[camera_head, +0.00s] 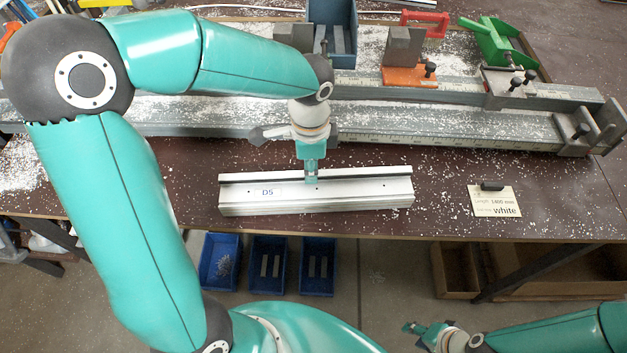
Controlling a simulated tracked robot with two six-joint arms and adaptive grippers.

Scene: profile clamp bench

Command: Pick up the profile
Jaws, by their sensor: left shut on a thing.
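The profile (365,195) is a silvery-white bar with a label "D5" on its left part. It lies along the front of the brown bench (450,180), roughly parallel to the bench edge. My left gripper (312,178) comes down from above onto the middle of the profile and is shut on it. Its fingertips are partly hidden at the profile. I cannot tell whether the profile is clear of the bench top. My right gripper (418,330) is low at the bottom of the view, in front of the bench and away from the profile. Its fingers are too small to judge.
Behind the profile runs a long grey clamp rail (440,128) with an end stop (590,130). An orange clamp block (408,75) and a green tool (495,40) stand farther back. A card reading "white" (495,203) lies right. Blue bins (268,265) stand below the bench.

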